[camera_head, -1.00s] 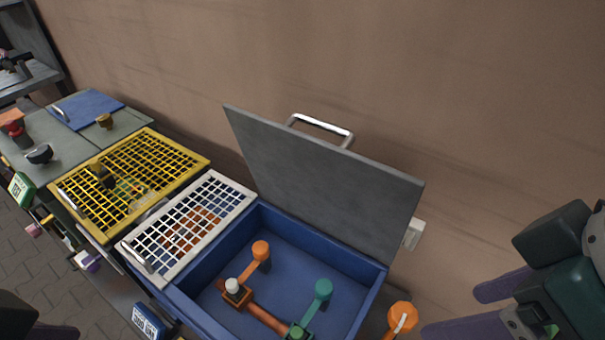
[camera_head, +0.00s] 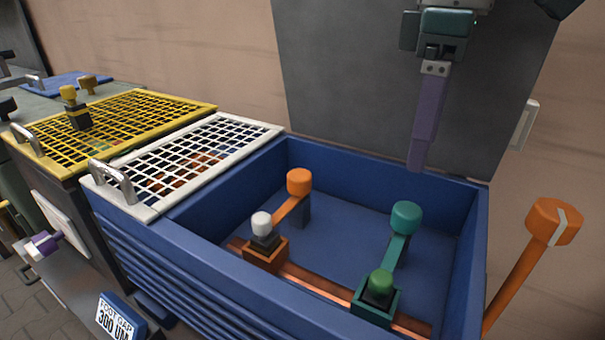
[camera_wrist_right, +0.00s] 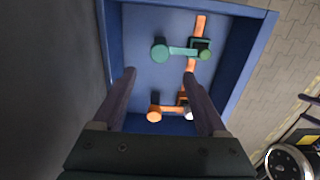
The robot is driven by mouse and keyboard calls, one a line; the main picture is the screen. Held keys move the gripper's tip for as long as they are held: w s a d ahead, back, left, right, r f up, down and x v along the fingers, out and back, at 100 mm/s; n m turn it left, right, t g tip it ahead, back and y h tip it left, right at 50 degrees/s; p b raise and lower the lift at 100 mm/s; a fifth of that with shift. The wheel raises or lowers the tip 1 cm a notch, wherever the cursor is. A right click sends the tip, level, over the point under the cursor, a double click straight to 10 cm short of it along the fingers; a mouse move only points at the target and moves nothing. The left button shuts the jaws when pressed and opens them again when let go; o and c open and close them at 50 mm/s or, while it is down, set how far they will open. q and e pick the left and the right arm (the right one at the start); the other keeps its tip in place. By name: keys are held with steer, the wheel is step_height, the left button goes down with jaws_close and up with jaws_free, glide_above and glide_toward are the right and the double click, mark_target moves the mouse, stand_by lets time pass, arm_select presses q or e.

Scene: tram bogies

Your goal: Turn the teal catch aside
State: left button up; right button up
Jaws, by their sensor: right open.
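The teal catch (camera_head: 406,217) is a round knob on a short arm. The arm runs to a teal block (camera_head: 375,305) with a green button, inside the blue box (camera_head: 180,245). The catch also shows in the right wrist view (camera_wrist_right: 160,53), lying to the left of its block. My right gripper (camera_head: 416,165) hangs fingers down above the back of the box, over the catch and apart from it. In the right wrist view its two purple fingers (camera_wrist_right: 160,74) are spread with nothing between them. My left gripper is out of view.
An orange catch (camera_head: 298,182) and an orange block (camera_head: 265,252) with a white button share the box. A copper bar (camera_head: 315,284) crosses it. The grey lid (camera_head: 345,80) stands raised behind. An orange-headed lever (camera_head: 553,222) rises at right. White and yellow grids (camera_head: 120,205) lie left.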

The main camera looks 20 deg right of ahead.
mark_target(408, 209)
step_height(408, 209, down, 10)
steer(key=shift+s+r+b, duration=0.1)
steer(key=shift+r+b, duration=0.15)
steer(key=shift+b, duration=0.55)
jaws_close()
steer(key=shift+r, duration=0.1)
stand_by(0.8)
